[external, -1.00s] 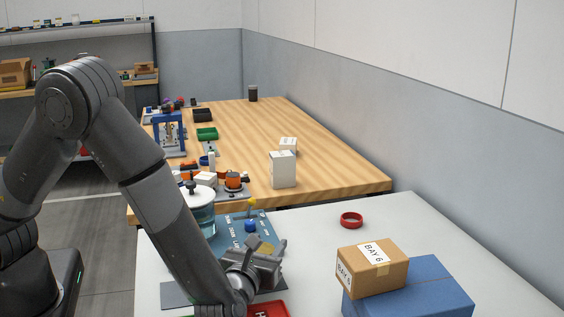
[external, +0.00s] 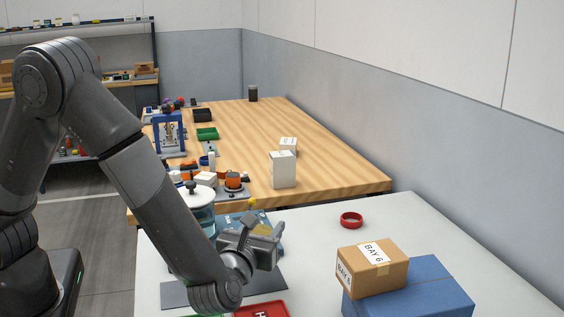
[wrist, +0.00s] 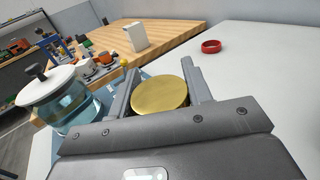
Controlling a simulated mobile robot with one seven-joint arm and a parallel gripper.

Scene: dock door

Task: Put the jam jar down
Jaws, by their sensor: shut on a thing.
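The jam jar shows in the wrist view as a round gold lid (wrist: 160,93) between the two fingers of my gripper (wrist: 160,84). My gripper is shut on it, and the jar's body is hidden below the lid. In the external view my gripper (external: 262,240) is over the near part of the white table (external: 330,240), in front of the blue printed board (external: 236,220). Only a little of the gold lid (external: 262,229) shows there. I cannot tell whether the jar's base touches the table.
A glass jar with a white lid (wrist: 52,88) stands close to the left of my gripper. A red ring (external: 351,220) lies to the right. A cardboard box (external: 373,269) sits on a blue box (external: 430,290). A red tray (external: 262,310) and a dark grey mat (external: 185,296) lie in front.

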